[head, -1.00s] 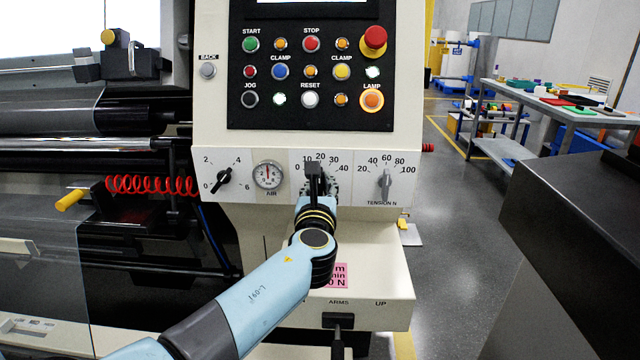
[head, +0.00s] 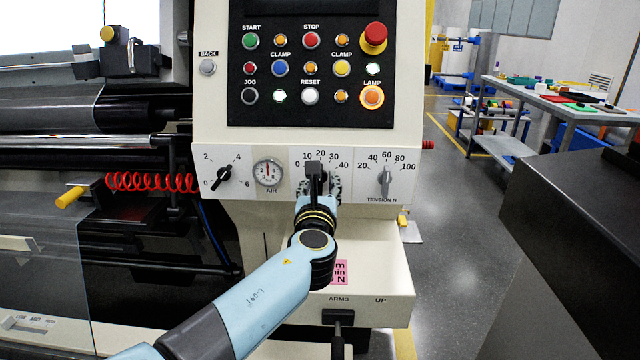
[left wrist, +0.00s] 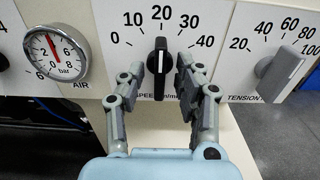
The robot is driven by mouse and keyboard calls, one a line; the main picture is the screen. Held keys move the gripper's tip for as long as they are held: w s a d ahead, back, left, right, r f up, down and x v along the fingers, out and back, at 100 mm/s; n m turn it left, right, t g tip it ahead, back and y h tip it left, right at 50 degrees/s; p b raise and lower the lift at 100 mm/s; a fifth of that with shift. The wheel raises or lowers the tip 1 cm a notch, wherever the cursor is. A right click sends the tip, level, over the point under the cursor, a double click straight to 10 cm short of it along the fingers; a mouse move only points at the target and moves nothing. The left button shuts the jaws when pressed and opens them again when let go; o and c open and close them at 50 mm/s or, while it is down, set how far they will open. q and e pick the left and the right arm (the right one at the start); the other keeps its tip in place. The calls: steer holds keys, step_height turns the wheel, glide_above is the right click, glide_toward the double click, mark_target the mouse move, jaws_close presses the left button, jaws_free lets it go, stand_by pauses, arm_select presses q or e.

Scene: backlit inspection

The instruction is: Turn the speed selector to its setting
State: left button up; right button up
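The speed selector (left wrist: 159,68) is a black knob on a white plate with a scale from 0 to 40. In the left wrist view its white mark points up at about 20. My left gripper (left wrist: 161,72) is open, with one finger on each side of the knob. A narrow gap shows between each finger and the knob, so I see no clear contact. In the head view my left gripper (head: 319,184) is in front of the selector and hides most of it. My right gripper is not in view.
A pressure gauge (head: 268,174) is left of the selector, and a grey tension knob (head: 385,182) is to its right. Another black knob (head: 222,178) is farther left. The button panel (head: 326,110) is above. A lever slot (head: 338,318) marked ARMS is below.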

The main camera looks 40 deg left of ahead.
arm_select(q)
steer(key=v, duration=1.1)
steer(key=shift+d, duration=0.1)
